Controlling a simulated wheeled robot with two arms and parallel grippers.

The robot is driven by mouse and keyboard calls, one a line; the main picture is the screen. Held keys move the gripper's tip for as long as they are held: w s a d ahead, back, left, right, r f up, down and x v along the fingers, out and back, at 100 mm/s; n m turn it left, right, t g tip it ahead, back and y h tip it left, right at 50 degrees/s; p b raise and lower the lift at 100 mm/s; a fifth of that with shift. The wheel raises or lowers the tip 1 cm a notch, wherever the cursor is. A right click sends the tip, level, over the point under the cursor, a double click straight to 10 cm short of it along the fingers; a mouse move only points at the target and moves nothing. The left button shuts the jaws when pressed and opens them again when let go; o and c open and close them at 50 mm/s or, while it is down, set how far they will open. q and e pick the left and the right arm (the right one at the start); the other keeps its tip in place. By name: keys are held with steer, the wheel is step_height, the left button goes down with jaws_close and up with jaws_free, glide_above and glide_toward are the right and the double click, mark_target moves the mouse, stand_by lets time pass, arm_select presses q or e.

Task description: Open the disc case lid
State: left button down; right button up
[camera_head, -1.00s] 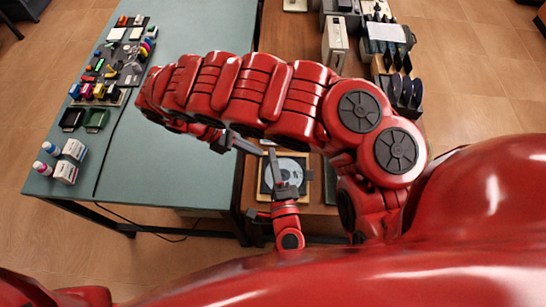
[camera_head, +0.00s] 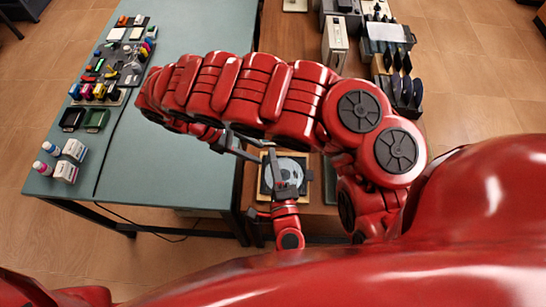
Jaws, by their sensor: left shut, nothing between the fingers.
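The disc case (camera_head: 306,176), a dark square with a pale disc showing in it, lies on a tan base on the brown bench. My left gripper (camera_head: 273,156) reaches over the case from the near side; its fingers look shut and empty and cover part of the disc. My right gripper (camera_head: 261,157) comes from the upper left, its thin grey fingers near the case's left far corner. I cannot tell whether they touch the case or how far apart they are. I cannot tell the lid's position from this view.
My large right arm spans the middle and hides the bench behind the case. A dark green flat item (camera_head: 330,181) lies right of the case. The green table (camera_head: 165,130) stands left, clear in its middle. A light box (camera_head: 335,42) and a rack (camera_head: 408,88) stand further back.

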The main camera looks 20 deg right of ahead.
steer(key=o, duration=0.4)
